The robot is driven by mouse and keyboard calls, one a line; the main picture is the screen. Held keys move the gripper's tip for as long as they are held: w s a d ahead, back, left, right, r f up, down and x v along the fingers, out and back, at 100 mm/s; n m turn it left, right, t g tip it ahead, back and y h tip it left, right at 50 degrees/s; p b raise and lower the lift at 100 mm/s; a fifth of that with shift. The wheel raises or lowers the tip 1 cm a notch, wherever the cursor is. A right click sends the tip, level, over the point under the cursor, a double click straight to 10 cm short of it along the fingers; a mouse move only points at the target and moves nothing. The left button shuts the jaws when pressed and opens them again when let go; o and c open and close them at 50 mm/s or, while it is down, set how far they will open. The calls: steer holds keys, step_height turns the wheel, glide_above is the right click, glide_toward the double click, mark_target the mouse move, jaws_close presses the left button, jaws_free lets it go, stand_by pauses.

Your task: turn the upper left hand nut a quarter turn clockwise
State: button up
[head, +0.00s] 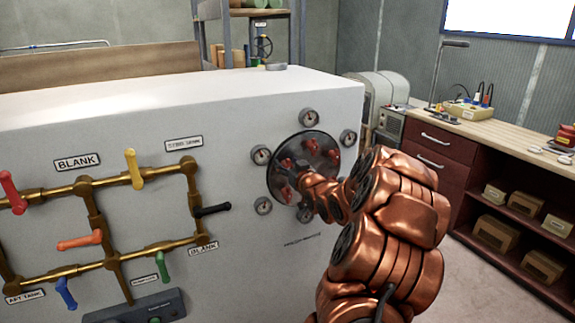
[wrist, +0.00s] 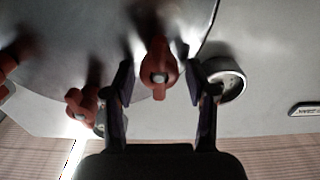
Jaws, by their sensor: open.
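A round dark plate (head: 322,139) on the white panel carries several red nuts. One red nut (head: 287,163) shows at its upper left, and others show at the top (head: 311,146) and lower left (head: 285,190). My copper arm covers the plate's lower right, and my gripper is largely hidden at its end. In the wrist view my gripper (wrist: 160,97) is open. A red nut (wrist: 158,68) with a pale centre stands between and a little beyond its fingertips, with gaps on both sides. I cannot tell which nut this is. Another red nut (wrist: 80,105) is left of the fingers.
Several small gauges (head: 261,155) ring the plate; a round gauge-like fitting (wrist: 226,80) is close to the right finger in the wrist view. Brass pipes (head: 85,187) with coloured valve handles run left of the plate. A wooden workbench (head: 480,133) stands at the right.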

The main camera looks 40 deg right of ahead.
steer(key=shift+s, duration=0.15)
steer(key=v, duration=1.1)
steer(key=shift+s+a, duration=0.2)
steer(key=shift+s, duration=0.15)
steer(key=s+a+f+n+g+y, duration=0.1)
steer(key=a+f+g, duration=0.35)
steer(key=a, duration=0.45)
steer(key=a+f+n+g+y, duration=0.1)
steer(key=a+f+g, duration=0.35)
steer(key=a, duration=0.35)
steer(key=s+a+n+g+y, duration=0.1)
steer(key=s+a+g+y, duration=0.2)
steer(key=s+a+g, duration=0.6)
steer(key=s+a, duration=1.4)
steer(key=s, duration=0.3)
steer(key=shift+s+a+r+n+g+y, duration=0.2)
steer(key=shift+s+a+n+g+y, duration=0.1)
steer(key=shift+g+y, duration=0.1)
